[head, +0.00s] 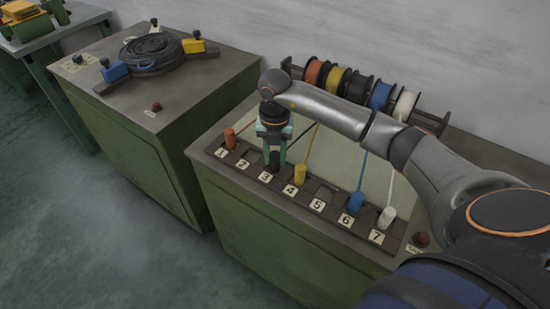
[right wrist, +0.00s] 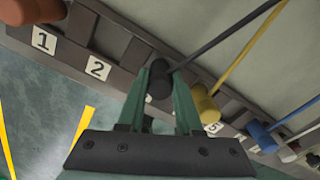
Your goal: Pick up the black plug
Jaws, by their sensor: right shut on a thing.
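The black plug (head: 274,162) stands at the slot labelled 3 on the numbered rack of the green machine. My right gripper (head: 274,158) reaches down over it, its green fingers shut on the plug. In the right wrist view the black plug (right wrist: 160,83) sits between the two fingertips (right wrist: 162,85), with its dark cord running up and right. Whether the plug is still seated or slightly raised cannot be told. My left gripper is not in view.
An orange plug (head: 230,138) is at slot 1. Yellow (head: 300,174), blue (head: 355,202) and white (head: 386,217) plugs stand to the right. Coloured spools (head: 358,86) line the back. A second green machine (head: 150,150) stands left, with a gap between.

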